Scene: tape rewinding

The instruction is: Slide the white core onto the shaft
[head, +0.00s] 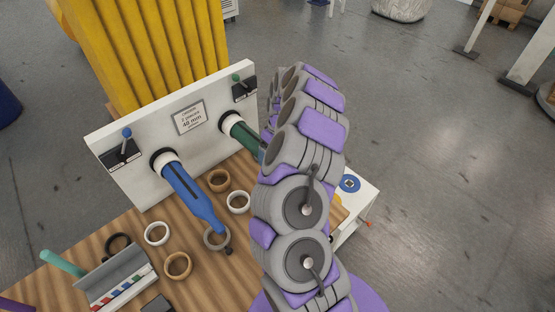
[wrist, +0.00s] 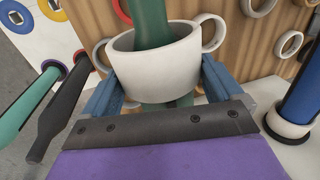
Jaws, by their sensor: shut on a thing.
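In the wrist view, the white core (wrist: 155,62) sits between the two blue fingers of my gripper (wrist: 160,90), which are shut on it. A green shaft (wrist: 152,25) passes into the core and shows again below it, so the core is around the shaft. Ring-like loops show at both sides of the core; I cannot tell if they belong to it. In the head view the green shaft (head: 242,132) sticks out from the white panel (head: 130,165), with its outer end behind my arm. My gripper and the held core are hidden there.
A blue shaft (head: 190,192) with a white collar stands left of the green one. Several loose rings, including a brown ring (head: 178,264) and a white ring (head: 157,233), lie on the wooden table (head: 80,250). Green and dark rods (wrist: 58,118) are at the left of the wrist view.

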